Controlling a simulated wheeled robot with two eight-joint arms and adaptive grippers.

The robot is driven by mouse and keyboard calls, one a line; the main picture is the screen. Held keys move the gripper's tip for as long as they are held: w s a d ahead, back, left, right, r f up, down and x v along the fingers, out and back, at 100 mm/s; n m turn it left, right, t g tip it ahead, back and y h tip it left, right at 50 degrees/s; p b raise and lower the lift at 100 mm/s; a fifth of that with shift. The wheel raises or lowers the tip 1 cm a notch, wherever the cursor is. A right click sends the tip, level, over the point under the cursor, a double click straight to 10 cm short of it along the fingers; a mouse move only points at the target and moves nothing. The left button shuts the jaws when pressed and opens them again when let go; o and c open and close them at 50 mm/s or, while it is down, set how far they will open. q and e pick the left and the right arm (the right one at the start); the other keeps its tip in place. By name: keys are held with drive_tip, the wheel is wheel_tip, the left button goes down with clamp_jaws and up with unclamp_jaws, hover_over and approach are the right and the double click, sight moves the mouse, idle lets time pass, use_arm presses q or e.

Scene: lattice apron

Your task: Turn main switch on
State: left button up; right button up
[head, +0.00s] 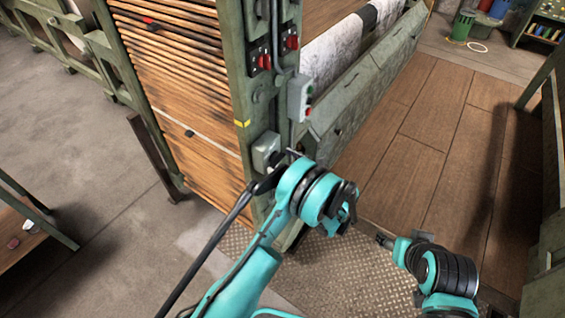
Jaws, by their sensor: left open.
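The tall green machine post carries several controls. A red switch on a dark plate (265,60) sits high on its left face, and a second red switch (292,42) sits to its right. A grey box with a green and a red button (303,98) juts from the post below them. A plain grey box (265,152) sits lower down. No label is readable, so I cannot tell which is the main switch. My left gripper (346,204) is open, below and right of the lower box and apart from the switches. My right gripper (384,240) is small and partly hidden; its jaws are unclear.
The slatted wooden side (180,80) of the machine stands left of the post. A green panelled beam (365,90) runs back to the right. Wooden flooring (450,140) is open beyond. A green bin (461,27) stands at the back. A low table (20,240) is at left.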

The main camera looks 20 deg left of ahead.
use_arm(q)
drive_tip(key=c, duration=1.2)
drive_tip(key=shift+o, duration=0.2)
drive_tip(key=shift+m, duration=0.3)
drive_tip(key=m+b, duration=0.4)
drive_tip(key=m, duration=0.8)
drive_tip(key=shift+b, duration=0.35)
drive_tip(key=m, duration=0.5)
drive_tip(key=shift+m, duration=0.3)
